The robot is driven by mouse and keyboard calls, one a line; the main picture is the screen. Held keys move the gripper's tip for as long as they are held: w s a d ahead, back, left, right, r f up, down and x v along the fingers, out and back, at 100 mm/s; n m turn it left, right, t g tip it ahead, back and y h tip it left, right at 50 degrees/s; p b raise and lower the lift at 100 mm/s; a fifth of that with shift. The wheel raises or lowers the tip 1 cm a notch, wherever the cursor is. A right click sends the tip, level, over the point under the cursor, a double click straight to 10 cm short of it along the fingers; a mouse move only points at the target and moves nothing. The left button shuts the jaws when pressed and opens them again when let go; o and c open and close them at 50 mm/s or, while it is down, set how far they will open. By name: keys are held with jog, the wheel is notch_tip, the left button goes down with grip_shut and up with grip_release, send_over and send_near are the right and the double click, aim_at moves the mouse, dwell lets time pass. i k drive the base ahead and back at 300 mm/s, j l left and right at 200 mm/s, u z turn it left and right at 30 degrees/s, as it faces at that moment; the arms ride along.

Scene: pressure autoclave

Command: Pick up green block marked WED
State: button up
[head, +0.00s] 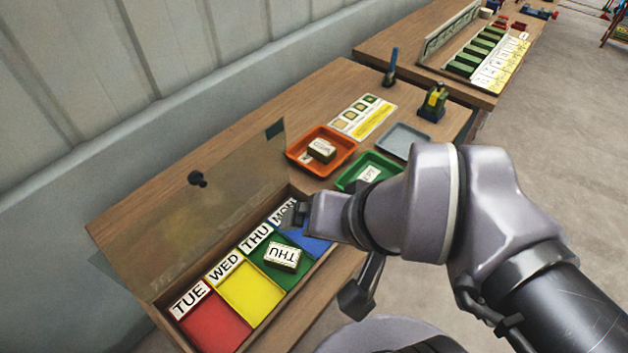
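I cannot make out a green block marked WED. A block marked THU (282,257) lies on the green compartment of the wooden box. A block (321,150) with a pale top sits in the orange tray; its lettering is too small to read. The yellow compartment (251,292) beside the WED label (224,266) is empty. My gripper (296,214) is at the blue compartment by the MON label, right of the THU block and apart from it. My wrist hides much of the gripper, so its opening and any hold are unclear.
The box lid (215,205) stands open behind the compartments. The red compartment (212,320) is empty. An orange tray (293,152), a green tray (346,178) partly behind my arm and a grey tray (403,140) stand farther back. A second bench (385,45) lies beyond.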

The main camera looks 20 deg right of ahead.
aim_at(322, 151)
jog(key=i+l, duration=0.2)
jog(key=l, duration=0.2)
jog(key=i+l, duration=0.25)
jog(key=l, duration=0.15)
jog(key=i+l, duration=0.2)
jog(key=l, duration=0.2)
